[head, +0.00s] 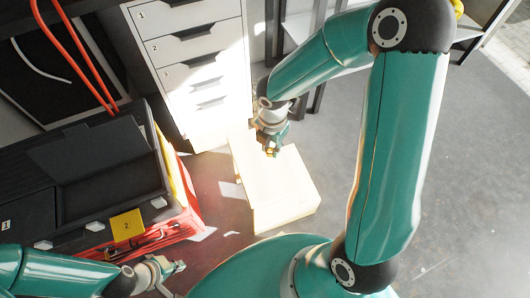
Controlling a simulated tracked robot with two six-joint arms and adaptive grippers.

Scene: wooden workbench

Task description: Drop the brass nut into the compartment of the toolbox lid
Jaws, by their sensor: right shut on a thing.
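A red toolbox (190,212) with a dark lid (48,172) stands at the left. The lid has recessed compartments (110,192) in its top, and these look empty. My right gripper (270,151) is shut on the small yellow brass nut (271,153). It is right of the toolbox, over a pale box-like block, and well apart from the lid. The fingers hide part of the nut. My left gripper (176,278) looks open and empty, low in the picture near the toolbox's front corner.
A white drawer cabinet (199,65) with numbered drawers stands behind. The pale block (282,195) lies below my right gripper. A yellow label marked 2 (127,225) is on the toolbox's front edge. Red handles (80,55) rise at the upper left. Grey floor is clear at right.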

